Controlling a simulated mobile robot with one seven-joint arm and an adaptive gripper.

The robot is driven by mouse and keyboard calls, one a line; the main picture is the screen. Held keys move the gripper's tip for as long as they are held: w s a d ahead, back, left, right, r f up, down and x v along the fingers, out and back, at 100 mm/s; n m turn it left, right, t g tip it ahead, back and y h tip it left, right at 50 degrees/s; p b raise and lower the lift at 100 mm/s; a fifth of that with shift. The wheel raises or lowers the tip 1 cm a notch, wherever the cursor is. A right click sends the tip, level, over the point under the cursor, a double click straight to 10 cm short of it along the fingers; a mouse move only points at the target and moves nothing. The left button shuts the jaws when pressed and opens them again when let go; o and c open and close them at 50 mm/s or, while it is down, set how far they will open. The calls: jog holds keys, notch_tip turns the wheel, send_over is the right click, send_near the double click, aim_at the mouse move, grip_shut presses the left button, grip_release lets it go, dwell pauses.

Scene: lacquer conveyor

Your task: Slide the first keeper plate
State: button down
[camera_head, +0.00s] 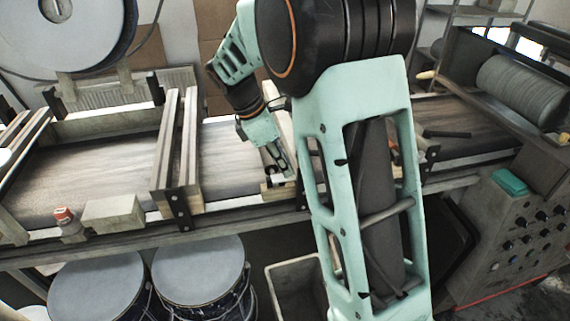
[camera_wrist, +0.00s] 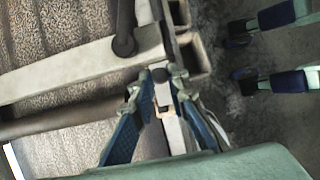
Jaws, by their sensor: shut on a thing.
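My gripper (camera_head: 283,168) reaches down to the near rail of the conveyor, just left of my large arm link in the head view. In the wrist view its two blue-sided fingers (camera_wrist: 162,92) are closed around a small pale metal piece, which looks like the keeper plate (camera_wrist: 161,92). The plate sits at the end of a pale crossbar (camera_wrist: 80,66), close to the rail edge. My fingers cover part of it. In the head view the plate is too small and too hidden to make out.
A black lever (camera_wrist: 124,42) stands on the crossbar near my fingers. The conveyor belt (camera_head: 90,175) carries frame bars (camera_head: 170,150). Drums (camera_head: 200,270) and an open bin (camera_head: 295,285) stand below.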

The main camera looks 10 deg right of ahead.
jog(key=shift+w+r, duration=0.1)
jog(key=shift+w, duration=0.65)
jog(key=c, duration=1.8)
grip_release()
jog(key=shift+w, duration=0.1)
jog(key=shift+c, duration=0.2)
jog(key=v, duration=1.2)
